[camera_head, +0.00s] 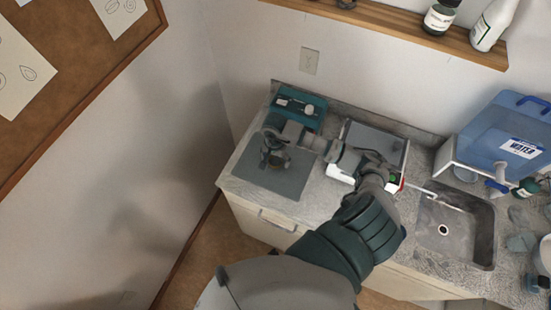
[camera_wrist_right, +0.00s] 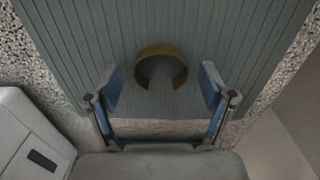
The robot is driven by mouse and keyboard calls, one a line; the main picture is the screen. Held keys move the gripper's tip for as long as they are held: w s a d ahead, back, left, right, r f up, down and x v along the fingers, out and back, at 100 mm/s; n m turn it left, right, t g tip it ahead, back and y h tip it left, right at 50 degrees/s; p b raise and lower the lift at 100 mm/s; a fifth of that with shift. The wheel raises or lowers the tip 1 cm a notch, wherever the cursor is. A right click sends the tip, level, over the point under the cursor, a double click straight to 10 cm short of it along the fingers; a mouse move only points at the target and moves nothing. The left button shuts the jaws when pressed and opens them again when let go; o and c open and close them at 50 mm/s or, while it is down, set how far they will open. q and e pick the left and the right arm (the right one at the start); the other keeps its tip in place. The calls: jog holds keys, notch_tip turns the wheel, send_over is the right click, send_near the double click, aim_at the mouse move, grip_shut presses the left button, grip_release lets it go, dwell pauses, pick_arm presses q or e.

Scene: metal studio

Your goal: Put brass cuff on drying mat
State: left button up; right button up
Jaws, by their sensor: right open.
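The brass cuff (camera_wrist_right: 161,52) is an open C-shaped ring in the right wrist view, with its gap toward my gripper. It appears to lie on the ribbed grey-green drying mat (camera_wrist_right: 235,35). My right gripper (camera_wrist_right: 158,88) is open, with blue-padded fingers apart to either side of the cuff's near end and clear space between them and the cuff. In the head view the right gripper (camera_head: 272,158) is over the drying mat (camera_head: 283,186) at the counter's left end. The cuff cannot be made out there behind the gripper. My left gripper is not in view.
A teal device (camera_head: 300,106) stands behind the mat against the wall. A white flat-topped appliance (camera_head: 374,140) is to its right, partly behind my arm. Farther right are the sink (camera_head: 455,235) and a blue water container (camera_head: 505,135). A wooden shelf (camera_head: 410,25) with bottles hangs above.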

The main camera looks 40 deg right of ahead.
notch_tip(320, 180, up, 12)
jog(key=b, duration=0.1)
jog(key=shift+b, duration=0.4)
jog(key=shift+w+a, duration=0.1)
